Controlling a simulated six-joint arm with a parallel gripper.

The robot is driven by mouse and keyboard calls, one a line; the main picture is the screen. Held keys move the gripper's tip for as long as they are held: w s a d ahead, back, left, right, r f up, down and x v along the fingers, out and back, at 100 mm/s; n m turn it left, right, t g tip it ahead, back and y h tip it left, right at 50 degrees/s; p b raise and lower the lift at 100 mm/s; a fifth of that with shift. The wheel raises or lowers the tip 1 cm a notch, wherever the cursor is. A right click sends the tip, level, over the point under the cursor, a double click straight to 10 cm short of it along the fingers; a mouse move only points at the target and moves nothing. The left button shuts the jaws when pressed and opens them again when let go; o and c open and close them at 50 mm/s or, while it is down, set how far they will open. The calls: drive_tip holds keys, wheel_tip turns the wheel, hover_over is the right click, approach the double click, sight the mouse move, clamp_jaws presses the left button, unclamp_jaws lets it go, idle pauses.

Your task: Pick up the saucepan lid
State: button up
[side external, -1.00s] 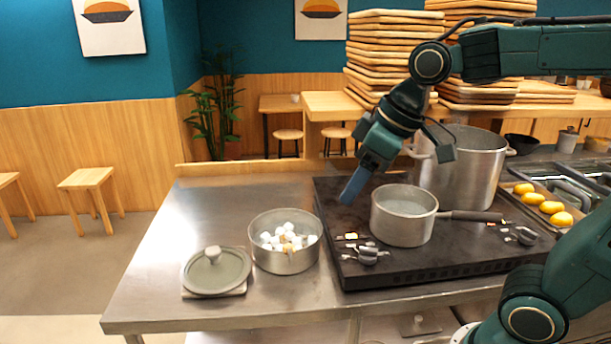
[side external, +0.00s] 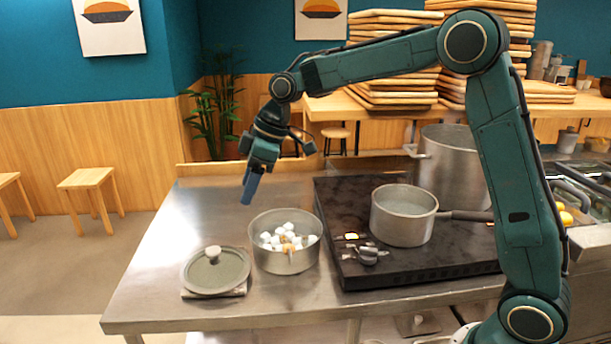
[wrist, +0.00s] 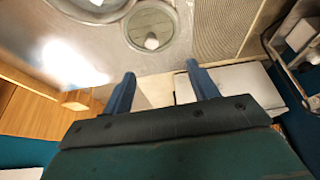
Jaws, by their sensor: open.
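The saucepan lid (side external: 216,272) is a round grey disc with a pale knob on top. It rests flat near the left front of the steel counter, on a small light block or board (side external: 240,291). In the wrist view the lid (wrist: 138,24) shows near the top centre, with its knob in the middle. My gripper (side external: 247,202) hangs above the counter, behind and above the lid, apart from it. In the wrist view my gripper's two blue fingers (wrist: 160,75) are spread apart with nothing between them.
A metal pot (side external: 284,262) with white and brown pieces stands just right of the lid; its edge shows in the wrist view (wrist: 92,12). A saucepan (side external: 402,232) with a handle sits on the dark stove (side external: 345,200), before a tall pot (side external: 458,165). The left counter (side external: 190,220) is clear.

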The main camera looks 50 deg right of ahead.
drive_tip(key=n, duration=0.2)
approach(213, 250)
wheel_tip(213, 250, up, 3)
drive_tip(key=d, duration=0.2)
drive_tip(key=shift+a+g+y, duration=0.1)
drive_tip(key=shift+g+y, duration=0.3)
drive_tip(key=shift+x, duration=4.2)
drive_tip(key=shift+x, duration=2.6)
drive_tip(key=c, duration=1.2)
